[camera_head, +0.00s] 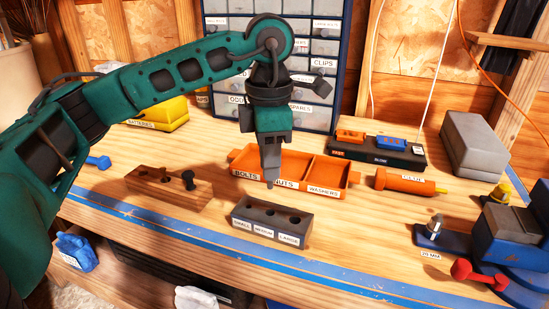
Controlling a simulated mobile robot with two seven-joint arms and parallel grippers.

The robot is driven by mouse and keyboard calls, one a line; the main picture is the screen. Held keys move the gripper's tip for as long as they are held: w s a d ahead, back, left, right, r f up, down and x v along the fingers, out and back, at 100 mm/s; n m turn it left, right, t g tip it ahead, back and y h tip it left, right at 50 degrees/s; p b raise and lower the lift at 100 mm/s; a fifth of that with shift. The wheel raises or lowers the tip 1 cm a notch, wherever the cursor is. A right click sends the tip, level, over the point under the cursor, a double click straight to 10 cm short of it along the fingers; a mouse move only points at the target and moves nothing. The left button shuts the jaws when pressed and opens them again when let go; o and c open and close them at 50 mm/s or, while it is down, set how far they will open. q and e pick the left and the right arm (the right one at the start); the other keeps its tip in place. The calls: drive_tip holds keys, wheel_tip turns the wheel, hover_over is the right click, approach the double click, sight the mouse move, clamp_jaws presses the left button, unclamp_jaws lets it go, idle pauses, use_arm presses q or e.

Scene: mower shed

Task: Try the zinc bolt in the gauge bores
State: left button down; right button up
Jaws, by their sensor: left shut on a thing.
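The gauge block (258,229) is a dark grey block near the front of the bench, with bores in its top and labels SMALL, MEDIUM and LARGE on its front. My left gripper (270,168) points straight down behind and above the middle of the block. It is shut on a small grey piece, the zinc bolt (271,184), mostly hidden between the fingers. Its lower end is close to the block's top; I cannot tell whether it touches or enters a bore. My right gripper is not in view.
An orange tray (356,178) labelled BOLTS, NUTS and WASHERS lies just behind. A wooden block (145,188) with a dark bolt (188,180) stands left. An orange tube (402,181), a blue vise (510,240) and a grey box (487,143) are right. Blue tape edges the bench.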

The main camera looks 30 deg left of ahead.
sight(270, 188)
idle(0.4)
use_arm(q)
drive_tip(key=shift+f+b, duration=2.4)
drive_tip(key=shift+f, duration=0.45)
drive_tip(key=shift+f+b, duration=1.4)
drive_tip(key=shift+f, duration=0.25)
drive_tip(key=c, duration=1)
unclamp_jaws()
drive_tip(key=shift+o, duration=0.2)
wheel_tip(270, 188, up, 13)
drive_tip(key=p, duration=0.3)
